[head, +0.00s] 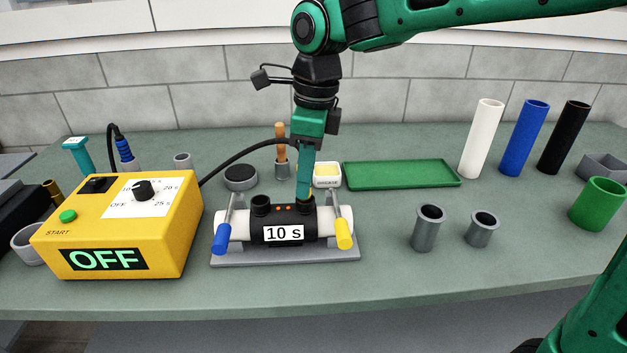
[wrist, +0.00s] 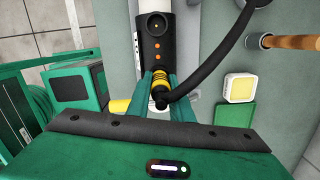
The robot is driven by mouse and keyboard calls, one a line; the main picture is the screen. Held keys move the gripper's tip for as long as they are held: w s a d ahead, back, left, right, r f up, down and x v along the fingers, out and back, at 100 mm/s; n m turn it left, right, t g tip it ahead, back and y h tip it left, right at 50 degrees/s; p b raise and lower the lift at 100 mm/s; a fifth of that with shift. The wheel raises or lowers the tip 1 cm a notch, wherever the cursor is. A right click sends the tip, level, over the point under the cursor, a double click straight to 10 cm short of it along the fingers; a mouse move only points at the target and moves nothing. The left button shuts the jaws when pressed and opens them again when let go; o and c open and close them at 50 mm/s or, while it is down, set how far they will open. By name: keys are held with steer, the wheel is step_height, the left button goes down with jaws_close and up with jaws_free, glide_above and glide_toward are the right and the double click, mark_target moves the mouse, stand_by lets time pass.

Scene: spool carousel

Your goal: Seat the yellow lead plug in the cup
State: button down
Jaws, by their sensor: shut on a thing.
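The yellow lead plug (wrist: 160,88), yellow and black with a black cable, is between the fingers of my gripper (wrist: 160,80). My gripper also shows in the head view (head: 304,192), shut on the plug and pointing down at the right end of the black coupler (head: 284,221) labelled "10 s". The coupler's left cup (head: 261,203) is open and empty; it also shows in the wrist view (wrist: 154,23). The right cup is mostly hidden by the fingers and plug. I cannot tell whether the plug is inside it or just above it.
White pipes sit in a clamp base (head: 285,257) with blue (head: 221,239) and yellow (head: 344,234) handles. A yellow control box (head: 122,225) reading OFF stands left. A blue plug (head: 124,149) stands behind it. A green tray (head: 402,174) and grey cups (head: 428,228) are right.

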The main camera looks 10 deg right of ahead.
steer(key=shift+f, duration=0.55)
steer(key=c, duration=1.6)
jaws_free()
steer(key=r, duration=0.4)
steer(key=d+r, duration=0.1)
steer(key=r, duration=0.7)
steer(key=shift+s+d, duration=0.15)
